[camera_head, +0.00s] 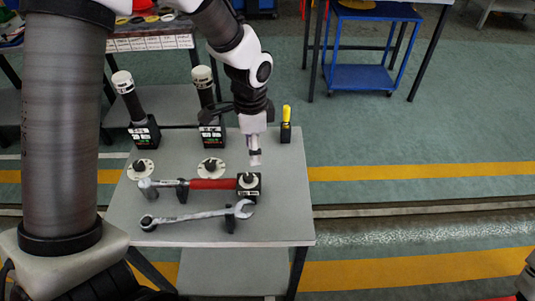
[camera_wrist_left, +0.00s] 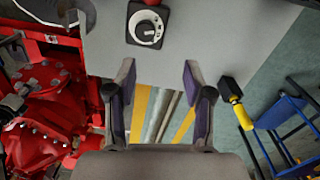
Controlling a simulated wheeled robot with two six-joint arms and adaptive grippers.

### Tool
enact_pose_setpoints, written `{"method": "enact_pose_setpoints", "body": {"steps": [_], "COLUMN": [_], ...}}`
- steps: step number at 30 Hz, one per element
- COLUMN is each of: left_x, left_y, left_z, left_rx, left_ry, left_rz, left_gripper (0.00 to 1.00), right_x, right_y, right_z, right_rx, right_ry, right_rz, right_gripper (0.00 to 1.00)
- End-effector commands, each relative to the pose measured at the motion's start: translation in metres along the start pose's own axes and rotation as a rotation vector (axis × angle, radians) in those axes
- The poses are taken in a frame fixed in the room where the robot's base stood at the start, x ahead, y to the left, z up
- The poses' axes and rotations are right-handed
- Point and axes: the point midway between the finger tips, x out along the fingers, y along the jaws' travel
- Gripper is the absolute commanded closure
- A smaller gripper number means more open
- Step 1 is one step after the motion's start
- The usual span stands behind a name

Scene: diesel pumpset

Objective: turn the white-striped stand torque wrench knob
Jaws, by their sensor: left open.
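The torque wrench with a red handle (camera_head: 213,184) lies across black holders on a grey table. At its right end sits a black square block (camera_head: 256,194) carrying a round knob with a white dial (camera_head: 248,179). The same dial knob shows near the top of the left wrist view (camera_wrist_left: 146,32). My left gripper (camera_head: 254,158) is above the table, just behind the knob. In the left wrist view its two fingers (camera_wrist_left: 159,80) are apart, with nothing between them, and the knob lies beyond their tips. My right gripper is out of view.
Two white discs with black knobs (camera_head: 142,168) (camera_head: 210,167) lie behind the wrench. A combination spanner (camera_head: 195,215) lies in front. Two white-capped black devices (camera_head: 130,98) (camera_head: 205,92) and a yellow-handled tool (camera_head: 286,119) stand at the back edge. The table's right front is clear.

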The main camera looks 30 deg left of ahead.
Motion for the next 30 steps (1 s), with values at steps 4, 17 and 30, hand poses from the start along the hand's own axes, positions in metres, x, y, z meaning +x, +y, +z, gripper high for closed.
{"method": "enact_pose_setpoints", "body": {"steps": [4, 17, 30], "left_x": [0.018, 0.077, 0.076], "left_y": [0.004, 0.001, 0.001], "left_z": [0.003, 0.000, 0.000], "left_rx": [0.000, -0.001, -0.001], "left_ry": [-0.001, 0.000, 0.001], "left_rz": [0.002, 0.003, 0.002], "left_gripper": [0.48, 0.48, 1.00], "right_x": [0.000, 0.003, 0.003], "right_y": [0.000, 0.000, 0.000], "right_z": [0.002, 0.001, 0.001], "right_rx": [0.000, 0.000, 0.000], "right_ry": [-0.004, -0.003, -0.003], "right_rz": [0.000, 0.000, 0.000], "right_gripper": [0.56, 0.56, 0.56]}}
